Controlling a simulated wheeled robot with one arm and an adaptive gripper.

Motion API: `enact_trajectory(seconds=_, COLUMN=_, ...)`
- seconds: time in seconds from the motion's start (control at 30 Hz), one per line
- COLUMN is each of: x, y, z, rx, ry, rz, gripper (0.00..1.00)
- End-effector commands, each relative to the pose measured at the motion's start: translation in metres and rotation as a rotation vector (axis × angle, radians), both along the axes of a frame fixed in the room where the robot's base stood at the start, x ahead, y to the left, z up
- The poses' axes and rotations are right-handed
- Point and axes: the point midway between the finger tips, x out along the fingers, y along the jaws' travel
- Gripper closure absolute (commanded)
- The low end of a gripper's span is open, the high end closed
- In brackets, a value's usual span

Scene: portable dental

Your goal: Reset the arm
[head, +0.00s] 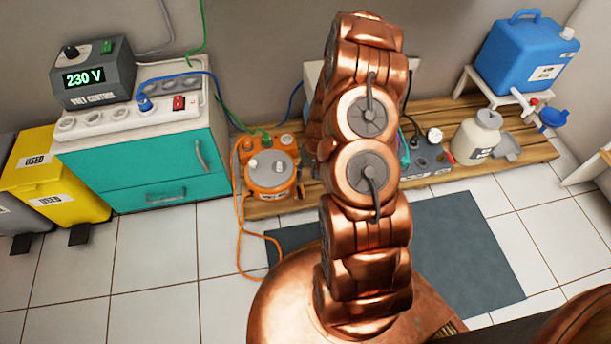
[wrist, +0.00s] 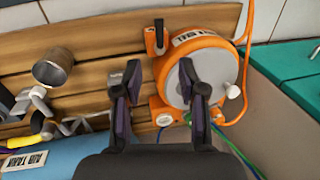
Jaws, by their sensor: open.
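My arm stands folded in the middle of the head view, and my gripper is hidden behind it there. In the wrist view my gripper (wrist: 158,75) is open, with its two dark fingers apart and nothing between them that I can see held. An orange machine (wrist: 205,42) with a grey round lid lies beyond the fingers, and the right finger overlaps it in the picture. I cannot tell how far apart they are. The same orange machine (head: 268,182) sits on the wooden pallet in the head view.
A teal cabinet (head: 150,178) with a power strip (head: 128,117) and a 230 V box (head: 92,75) stands left. A yellow bin (head: 55,185) is beside it. A blue water container (head: 525,52) and a white bottle (head: 476,135) are right. A blue air tank (wrist: 60,158) shows close by.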

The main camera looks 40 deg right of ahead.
Motion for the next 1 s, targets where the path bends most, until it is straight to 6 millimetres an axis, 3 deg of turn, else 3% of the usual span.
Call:
enact_trajectory(seconds=0.7, x=0.001, y=0.001, z=0.008, rx=0.000, ry=-0.001, rz=0.004, gripper=0.59)
enact_trajectory(seconds=0.77, x=0.002, y=0.003, z=0.018, rx=0.001, ry=-0.002, rz=0.010, gripper=0.59)
enact_trajectory(seconds=0.87, x=0.006, y=0.013, z=0.049, rx=0.007, ry=-0.006, rz=0.033, gripper=0.59)
enact_trajectory(seconds=1.0, x=0.011, y=0.035, z=0.111, rx=0.020, ry=-0.007, rz=0.078, gripper=0.59)
